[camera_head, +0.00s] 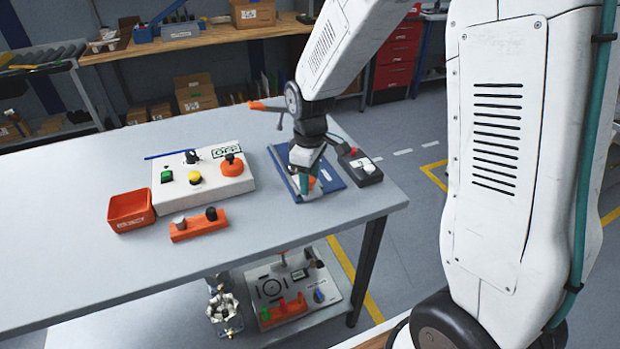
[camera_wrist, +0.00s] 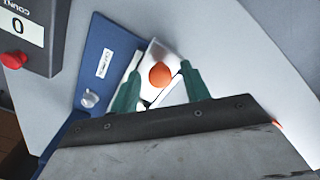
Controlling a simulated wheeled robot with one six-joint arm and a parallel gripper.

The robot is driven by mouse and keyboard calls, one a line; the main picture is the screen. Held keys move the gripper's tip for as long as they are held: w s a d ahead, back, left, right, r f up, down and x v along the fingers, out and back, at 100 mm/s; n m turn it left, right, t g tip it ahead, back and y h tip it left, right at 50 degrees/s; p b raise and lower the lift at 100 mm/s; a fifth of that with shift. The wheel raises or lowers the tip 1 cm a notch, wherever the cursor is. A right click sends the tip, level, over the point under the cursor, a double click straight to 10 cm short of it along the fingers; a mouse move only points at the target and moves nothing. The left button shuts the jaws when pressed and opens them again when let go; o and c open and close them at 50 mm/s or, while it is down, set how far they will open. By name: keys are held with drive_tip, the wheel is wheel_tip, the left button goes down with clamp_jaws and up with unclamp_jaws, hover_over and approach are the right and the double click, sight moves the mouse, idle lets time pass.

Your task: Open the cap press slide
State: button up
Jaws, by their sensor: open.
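A blue base plate with a small white label (camera_wrist: 105,63) lies on the grey table, and its edge also shows in the head view (camera_head: 335,181). A white piece beside or on it carries a round orange knob (camera_wrist: 160,75); I take this for the cap press slide. Whether the slide is open or shut I cannot tell. My gripper (camera_head: 307,186) points down over the blue plate. In the wrist view its two green fingers (camera_wrist: 161,73) are apart, one on each side of the orange knob, with gaps visible. A silver knob (camera_wrist: 89,99) sits on the plate.
A dark box with a red button and a count display reading 0 (camera_wrist: 28,40) stands beside the plate. A white control panel (camera_head: 236,185), an orange reject bin (camera_head: 131,211) and an orange block with two knobs (camera_head: 199,231) stand to the left. The table's far left is clear.

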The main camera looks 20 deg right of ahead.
wheel_tip(320, 180, up, 7)
drive_tip(key=shift+r, duration=0.1)
idle(0.6)
drive_tip(key=s+d+r+m, duration=0.1)
drive_tip(key=s+r+m, duration=0.2)
drive_tip(key=s, duration=0.5)
drive_tip(key=s+d+r+m+t, duration=0.1)
drive_tip(key=s+r+m, duration=0.2)
drive_tip(key=s, duration=0.6)
drive_tip(key=s+d+r+m, duration=0.1)
drive_tip(key=s+r+m, duration=0.2)
drive_tip(key=s, duration=0.6)
wheel_tip(320, 180, up, 2)
drive_tip(key=shift+s+r, duration=0.2)
drive_tip(key=shift+d, duration=0.1)
idle(1.1)
